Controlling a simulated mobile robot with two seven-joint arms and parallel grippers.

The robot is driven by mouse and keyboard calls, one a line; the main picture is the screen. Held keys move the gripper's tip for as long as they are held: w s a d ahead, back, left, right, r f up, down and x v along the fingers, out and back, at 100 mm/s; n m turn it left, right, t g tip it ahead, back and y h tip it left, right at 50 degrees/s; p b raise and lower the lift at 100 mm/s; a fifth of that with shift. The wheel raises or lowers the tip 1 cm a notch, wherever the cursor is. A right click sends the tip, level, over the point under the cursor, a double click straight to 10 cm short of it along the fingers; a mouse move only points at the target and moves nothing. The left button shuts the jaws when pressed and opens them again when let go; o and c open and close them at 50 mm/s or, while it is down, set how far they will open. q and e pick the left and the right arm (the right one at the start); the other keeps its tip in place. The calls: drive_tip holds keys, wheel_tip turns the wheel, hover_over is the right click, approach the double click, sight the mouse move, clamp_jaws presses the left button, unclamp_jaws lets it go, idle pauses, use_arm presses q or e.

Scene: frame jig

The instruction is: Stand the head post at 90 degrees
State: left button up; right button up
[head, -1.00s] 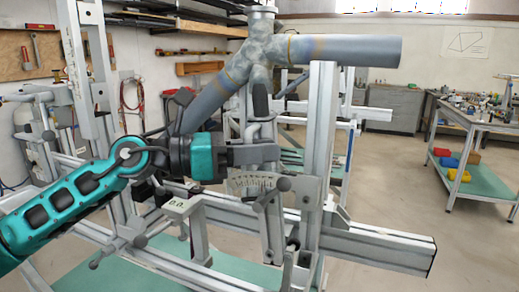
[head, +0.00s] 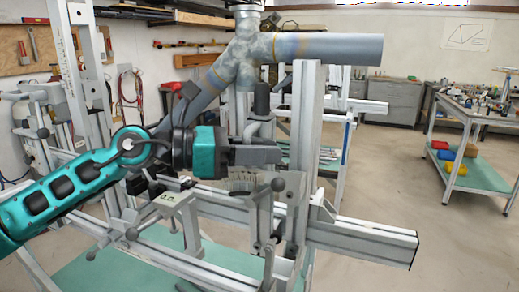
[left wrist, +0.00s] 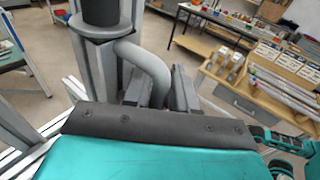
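The head post (head: 263,215) rises behind a scale plate (head: 240,183) and carries a black cylinder (head: 262,97) at its top. It looks close to upright; the scale reading is too small to tell. A grey bent handle (head: 266,128) comes off the collar under the cylinder; the left wrist view shows this handle (left wrist: 150,65) too. My left gripper (head: 270,152) reaches in from the left. In the left wrist view its fingers (left wrist: 160,92) lie on either side of the handle and appear closed on it. The gripper hides the middle of the post.
A tall aluminium upright (head: 303,150) stands just right of the post, on a long horizontal rail (head: 360,242). A grey tube frame (head: 330,48) sits above. A black-knobbed lever (head: 278,186) is below the gripper. A bench (head: 470,118) stands at right, with open floor before it.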

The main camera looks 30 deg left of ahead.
use_arm(q)
drive_tip(key=shift+s+a+f+b, duration=0.1)
drive_tip(key=shift+s+a+b, duration=0.15)
drive_tip(key=shift+a+b, duration=0.25)
drive_tip(key=b+v, duration=0.6)
drive_tip(key=v, duration=0.6)
use_arm(e)
drive_tip(key=shift+y, duration=0.4)
drive_tip(key=shift+w+a+f, duration=0.15)
drive_tip(key=shift+a+f, duration=0.1)
drive_tip(key=shift+f, duration=0.6)
drive_tip(key=shift+w+a+f, duration=0.1)
drive_tip(key=shift+a+f, duration=0.15)
drive_tip(key=shift+f, duration=0.65)
drive_tip(key=shift+w+a+f, duration=0.15)
drive_tip(key=shift+a+f, duration=0.1)
drive_tip(key=shift+f, duration=0.6)
use_arm(q)
drive_tip(key=shift+d, duration=0.1)
use_arm(e)
drive_tip(key=shift+a, duration=0.1)
